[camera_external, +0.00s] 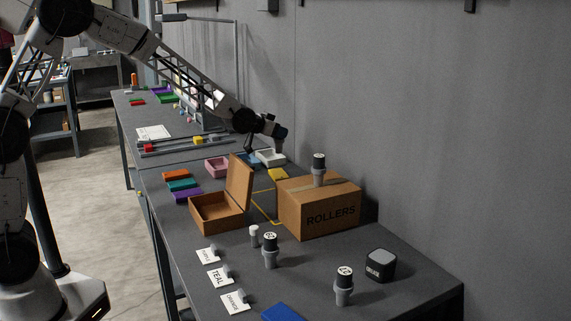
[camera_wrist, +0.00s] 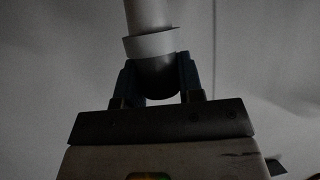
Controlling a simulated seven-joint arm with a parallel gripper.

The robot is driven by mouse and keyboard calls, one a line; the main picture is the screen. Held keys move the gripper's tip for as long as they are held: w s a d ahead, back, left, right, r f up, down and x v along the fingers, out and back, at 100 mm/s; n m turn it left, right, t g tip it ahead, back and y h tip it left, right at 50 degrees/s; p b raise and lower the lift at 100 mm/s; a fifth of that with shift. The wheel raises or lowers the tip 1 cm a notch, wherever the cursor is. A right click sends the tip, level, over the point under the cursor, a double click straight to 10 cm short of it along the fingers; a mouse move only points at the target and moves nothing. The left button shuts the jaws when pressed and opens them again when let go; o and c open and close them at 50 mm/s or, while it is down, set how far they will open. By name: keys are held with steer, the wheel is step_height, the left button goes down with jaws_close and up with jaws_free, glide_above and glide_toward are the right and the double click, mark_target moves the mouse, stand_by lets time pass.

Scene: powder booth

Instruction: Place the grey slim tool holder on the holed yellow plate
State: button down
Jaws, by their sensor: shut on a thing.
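In the wrist view my gripper (camera_wrist: 158,76) is shut on a slim grey tool holder (camera_wrist: 150,42), with one finger on each side of its dark rounded part. A pale collar and a lighter grey shaft show above the fingers. In the external view my gripper (camera_external: 250,146) is at the far part of the near table, above the small trays. The held holder cannot be made out there. A yellow plate (camera_external: 277,174) lies behind the cardboard box, near the wall. Its holes are too small to tell. It is not seen in the wrist view.
The cardboard box marked ROLLERS (camera_external: 320,212) carries a dark tool holder (camera_external: 319,168). An open brown box (camera_external: 218,212) stands to its left. White (camera_external: 270,158) and pink (camera_external: 217,167) trays are near the yellow plate. Other holders (camera_external: 270,252) stand in front.

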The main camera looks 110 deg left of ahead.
mark_target(276, 150)
steer(key=shift+f, duration=1.9)
steer(key=shift+f, duration=2)
steer(key=shift+f, duration=0.15)
steer(key=c, duration=0.8)
jaws_free()
steer(key=shift+o, duration=0.2)
steer(key=shift+v, duration=3.75)
